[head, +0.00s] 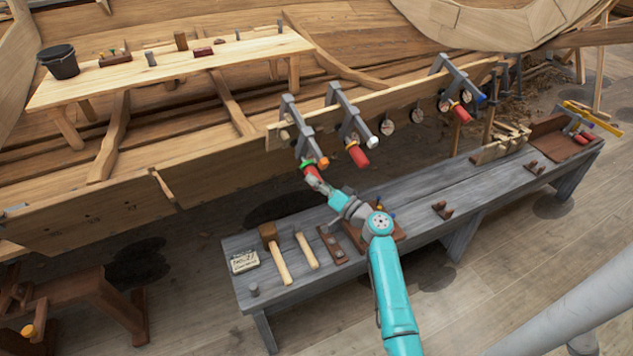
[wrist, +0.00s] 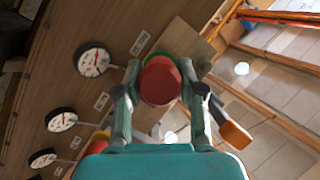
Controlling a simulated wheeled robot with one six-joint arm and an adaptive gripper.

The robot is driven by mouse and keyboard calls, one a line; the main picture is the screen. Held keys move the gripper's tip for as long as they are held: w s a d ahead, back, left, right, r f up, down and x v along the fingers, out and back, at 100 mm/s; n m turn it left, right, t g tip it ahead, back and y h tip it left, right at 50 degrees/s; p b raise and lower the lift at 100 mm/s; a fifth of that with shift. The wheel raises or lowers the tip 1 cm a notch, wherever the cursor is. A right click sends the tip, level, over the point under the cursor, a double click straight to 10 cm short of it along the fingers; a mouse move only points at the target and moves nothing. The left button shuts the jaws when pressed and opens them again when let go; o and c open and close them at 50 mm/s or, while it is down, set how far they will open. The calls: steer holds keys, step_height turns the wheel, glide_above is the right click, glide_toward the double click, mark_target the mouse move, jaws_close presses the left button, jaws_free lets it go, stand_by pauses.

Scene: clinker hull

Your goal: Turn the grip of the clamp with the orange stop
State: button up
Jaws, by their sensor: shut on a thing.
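The clamp with the orange stop (head: 323,163) is the leftmost of the clamps on the long plank; it has a green collar. Its red grip (head: 309,171) points down toward me, and my gripper (head: 318,183) is at it. In the wrist view my gripper (wrist: 160,84) has one finger on each side of the red grip (wrist: 160,80), shut on it. The orange stop (wrist: 236,136) shows to the right of the fingers. The far side of the grip and the screw behind it are hidden.
A second clamp (head: 350,125) with a red grip and white stop is close on the right; a third (head: 458,88) with a blue stop is farther along. Round gauges (wrist: 93,60) sit on the plank.

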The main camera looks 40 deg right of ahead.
steer(key=shift+m+y, duration=0.3)
steer(key=shift+y, duration=0.1)
steer(key=o, duration=1.1)
steer(key=shift+o, duration=0.2)
steer(key=s+d+f, duration=0.1)
steer(key=s, duration=1)
steer(key=shift+s+d+f, duration=0.3)
steer(key=shift+s+f, duration=0.1)
